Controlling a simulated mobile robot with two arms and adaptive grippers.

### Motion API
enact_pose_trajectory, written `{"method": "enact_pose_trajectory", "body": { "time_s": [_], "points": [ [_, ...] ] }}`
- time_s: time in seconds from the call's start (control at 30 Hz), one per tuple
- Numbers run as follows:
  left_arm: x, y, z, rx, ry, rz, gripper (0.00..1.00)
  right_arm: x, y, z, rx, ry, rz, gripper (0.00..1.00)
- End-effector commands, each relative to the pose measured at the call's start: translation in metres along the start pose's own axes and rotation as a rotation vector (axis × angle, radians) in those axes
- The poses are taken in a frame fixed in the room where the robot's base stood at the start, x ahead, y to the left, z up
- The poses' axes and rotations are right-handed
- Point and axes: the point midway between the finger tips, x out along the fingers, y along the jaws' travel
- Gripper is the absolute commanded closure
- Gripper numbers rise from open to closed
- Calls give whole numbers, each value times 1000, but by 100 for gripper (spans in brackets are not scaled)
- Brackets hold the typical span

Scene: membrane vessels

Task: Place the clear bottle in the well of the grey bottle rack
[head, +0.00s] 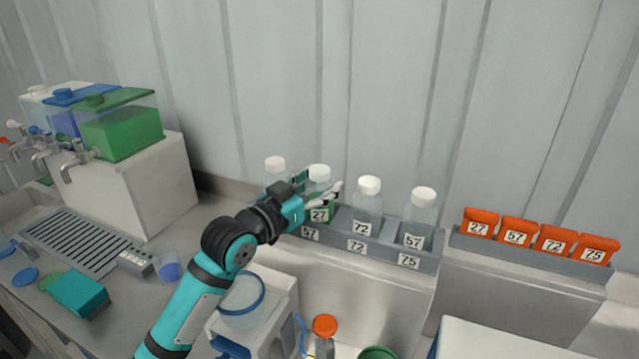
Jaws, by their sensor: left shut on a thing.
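The grey bottle rack (384,254) sits on a ledge against the wall, with 57, 72 and 75 readable on its front. Several clear bottles with white caps stand along it. My left gripper (325,191) is shut on the clear bottle labelled 27 (318,174), around its upper body. This bottle is upright behind the 57 mark, its cap in line with its neighbours; its base is hidden, so I cannot tell if it is seated. Bottle 72 (368,195) and bottle 57 (422,208) stand to its right. Another bottle (275,168) at the left is partly hidden by my arm. My right gripper is not in view.
A grey holder (530,258) with several orange numbered boxes stands at the right. Green and blue tanks (120,128) with taps stand at the left. A blue-rimmed vessel (242,300) and an orange-capped bottle (325,327) are below the rack.

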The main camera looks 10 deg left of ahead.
Motion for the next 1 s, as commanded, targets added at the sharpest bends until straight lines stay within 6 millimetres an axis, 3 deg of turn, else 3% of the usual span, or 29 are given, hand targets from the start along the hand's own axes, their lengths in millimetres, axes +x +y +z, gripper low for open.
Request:
{"method": "enact_pose_trajectory", "body": {
  "time_s": [0.1, 0.13, 0.3, 0.67, 0.77, 1.0],
  "points": [
    [0, 0, 2, 0, 2, 0, 94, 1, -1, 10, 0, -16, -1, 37],
    [0, 0, 3, -1, 0, 0, 47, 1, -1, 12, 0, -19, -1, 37],
    [0, 0, 2, -1, -1, 0, 25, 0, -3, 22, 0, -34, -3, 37],
    [-2, 0, 0, 0, -1, 0, 24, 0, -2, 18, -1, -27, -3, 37],
    [-16, -1, 3, 1, -1, -1, 24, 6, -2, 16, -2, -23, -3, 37],
    [-67, 0, 4, 4, -3, -1, 24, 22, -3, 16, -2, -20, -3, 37]
  ]
}}
